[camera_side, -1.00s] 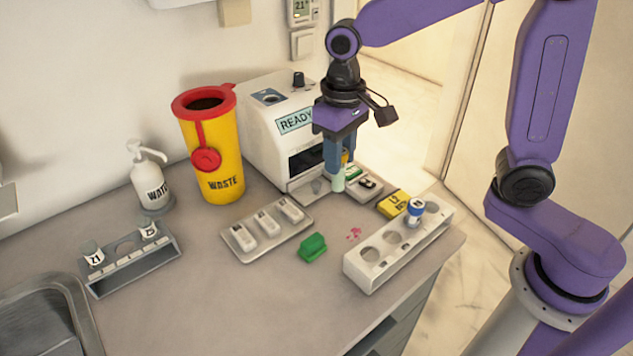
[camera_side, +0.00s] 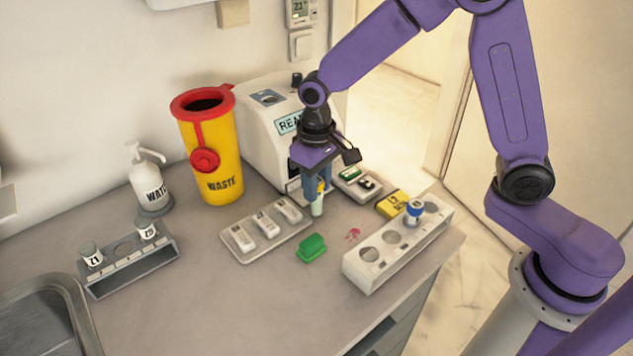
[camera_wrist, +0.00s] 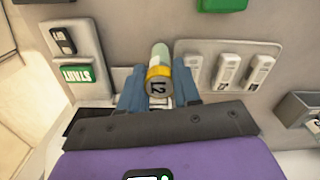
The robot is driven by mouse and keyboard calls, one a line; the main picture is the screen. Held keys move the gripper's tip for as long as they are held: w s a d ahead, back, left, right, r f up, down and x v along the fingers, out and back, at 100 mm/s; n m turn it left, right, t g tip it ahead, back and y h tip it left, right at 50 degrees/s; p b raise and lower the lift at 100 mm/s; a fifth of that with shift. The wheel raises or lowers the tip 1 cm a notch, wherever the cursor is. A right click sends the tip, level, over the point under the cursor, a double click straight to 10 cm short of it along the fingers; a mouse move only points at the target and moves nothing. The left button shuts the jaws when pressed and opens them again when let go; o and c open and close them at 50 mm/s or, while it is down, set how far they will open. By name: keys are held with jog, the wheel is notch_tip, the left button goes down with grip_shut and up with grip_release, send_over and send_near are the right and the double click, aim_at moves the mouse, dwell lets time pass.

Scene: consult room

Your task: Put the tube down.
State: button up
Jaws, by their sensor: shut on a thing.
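My gripper (camera_side: 317,190) is shut on a tube (camera_side: 317,207) with a pale green body and a yellow band. In the wrist view the tube (camera_wrist: 159,72) sits between my blue fingers, and its end facing the camera reads L2. In the side view it hangs about upright, close over the counter, just right of the tray of white cassettes. I cannot tell whether its lower end touches the counter.
The cassette tray (camera_side: 243,254) lies left of the tube, a green block (camera_side: 312,247) in front. A white rack (camera_side: 352,273) with a blue-capped tube (camera_side: 414,209) stands right. Behind are the READY machine (camera_side: 262,125) and the yellow waste bin (camera_side: 213,150). A grey rack (camera_side: 135,275) stands far left.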

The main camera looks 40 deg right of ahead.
jog(key=shift+f, duration=0.15)
jog(key=o, duration=1)
notch_tip(320, 180, up, 12)
jog(key=shift+r, duration=0.2)
jog(key=shift+s, duration=0.1)
jog(key=s+d+f+n, duration=0.1)
jog(key=s+d+n, duration=0.2)
jog(key=s, duration=0.5)
jog(key=s+d+f+n, duration=0.2)
jog(key=s+d+n, duration=0.1)
jog(key=s, duration=0.6)
jog(key=s+d+f+n, duration=0.2)
jog(key=s+d+n, duration=0.2)
jog(key=s, duration=0.4)
jog(key=shift+s+d, duration=0.2)
jog(key=shift+d, duration=0.3)
jog(key=shift+o, duration=0.6)
jog(key=shift+s+d+f, duration=0.2)
jog(key=shift+s, duration=0.1)
